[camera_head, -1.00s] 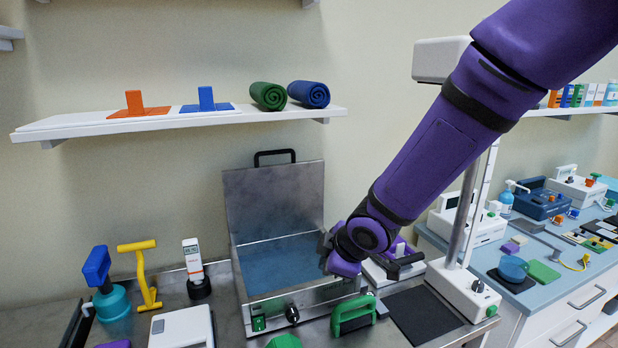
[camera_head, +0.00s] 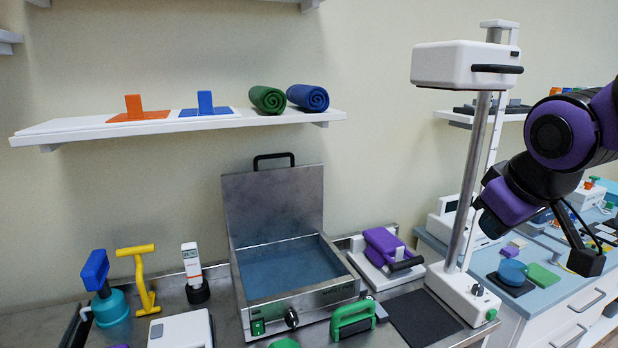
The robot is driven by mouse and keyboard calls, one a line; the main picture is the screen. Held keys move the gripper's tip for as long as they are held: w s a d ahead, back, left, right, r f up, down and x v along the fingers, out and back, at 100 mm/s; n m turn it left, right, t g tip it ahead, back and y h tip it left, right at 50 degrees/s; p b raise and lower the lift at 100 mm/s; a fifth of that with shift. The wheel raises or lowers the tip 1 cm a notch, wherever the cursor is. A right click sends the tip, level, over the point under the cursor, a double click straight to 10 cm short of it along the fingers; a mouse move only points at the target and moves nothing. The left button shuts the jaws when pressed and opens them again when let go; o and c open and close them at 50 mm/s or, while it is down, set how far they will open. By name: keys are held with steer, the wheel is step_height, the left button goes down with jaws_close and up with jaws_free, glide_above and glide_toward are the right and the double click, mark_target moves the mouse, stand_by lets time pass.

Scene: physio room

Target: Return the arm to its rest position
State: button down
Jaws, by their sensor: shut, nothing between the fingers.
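My purple and black arm reaches in from the right edge of the head view. My gripper (camera_head: 580,240) hangs at the right, in front of the blue-topped counter and to the right of the white stand's metal post. Its black fingers point down and look closed, with nothing visible held. It is apart from the things on the steel table.
A white device on a post (camera_head: 466,66) stands left of my gripper. An open steel bath (camera_head: 322,298) has its lid up, with a purple-topped device (camera_head: 384,246) beside it. A blue counter (camera_head: 543,290) with several small things lies behind my gripper. A shelf (camera_head: 70,127) hangs at the left.

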steer(key=s+d+r+m, duration=0.2)
steer(key=s+d+m, duration=0.1)
steer(key=s, duration=0.7)
steer(key=shift+s+d+m+g, duration=0.25)
steer(key=shift+m+g, duration=0.15)
steer(key=shift+m, duration=0.3)
steer(key=shift+w+r, duration=0.1)
